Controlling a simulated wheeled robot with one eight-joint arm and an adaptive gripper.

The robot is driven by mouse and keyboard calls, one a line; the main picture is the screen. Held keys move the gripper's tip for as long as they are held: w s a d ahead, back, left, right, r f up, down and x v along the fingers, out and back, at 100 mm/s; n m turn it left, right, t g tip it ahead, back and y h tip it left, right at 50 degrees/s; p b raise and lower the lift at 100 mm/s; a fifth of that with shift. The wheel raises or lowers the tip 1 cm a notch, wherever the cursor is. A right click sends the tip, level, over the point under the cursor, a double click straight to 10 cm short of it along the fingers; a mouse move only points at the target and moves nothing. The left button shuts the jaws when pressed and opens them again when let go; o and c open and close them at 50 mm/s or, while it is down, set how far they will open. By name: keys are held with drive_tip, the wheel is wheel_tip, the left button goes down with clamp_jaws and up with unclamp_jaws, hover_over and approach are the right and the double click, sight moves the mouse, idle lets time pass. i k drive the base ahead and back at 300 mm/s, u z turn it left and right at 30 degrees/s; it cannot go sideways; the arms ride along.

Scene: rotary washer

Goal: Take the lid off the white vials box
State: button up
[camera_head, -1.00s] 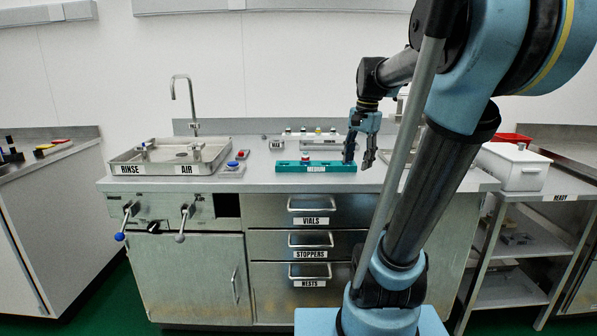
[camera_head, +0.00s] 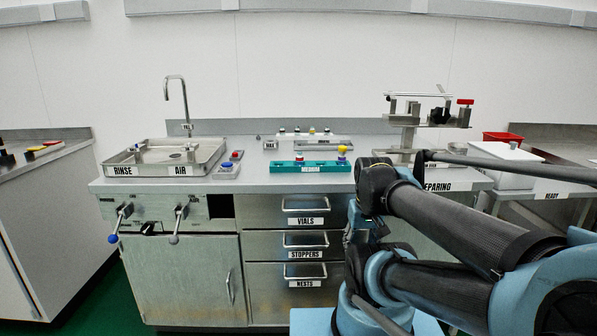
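A white box (camera_head: 503,168) with a white lid (camera_head: 512,152) on it stands on the side table at the right. A small dark knob shows on top of the lid. My arm partly hides the box, and I can read no label on it. My gripper (camera_head: 356,232) seems to hang low in front of the drawer cabinet, left of the box and well apart from it. It is small, dark and partly covered by my arm, so its fingers are unclear.
A red bin (camera_head: 502,138) stands behind the box. A metal stand (camera_head: 408,130) rises on the bench left of it. A green rack (camera_head: 300,167) lies mid-bench, with a rinse tray (camera_head: 165,158) and tap (camera_head: 184,100) at the left. The counter front edge lies above my gripper.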

sight(502, 150)
drive_tip(key=z, duration=1.4)
drive_tip(key=k, duration=0.65)
drive_tip(key=z, duration=0.45)
drive_tip(key=i, duration=1.4)
drive_tip(key=u, duration=0.1)
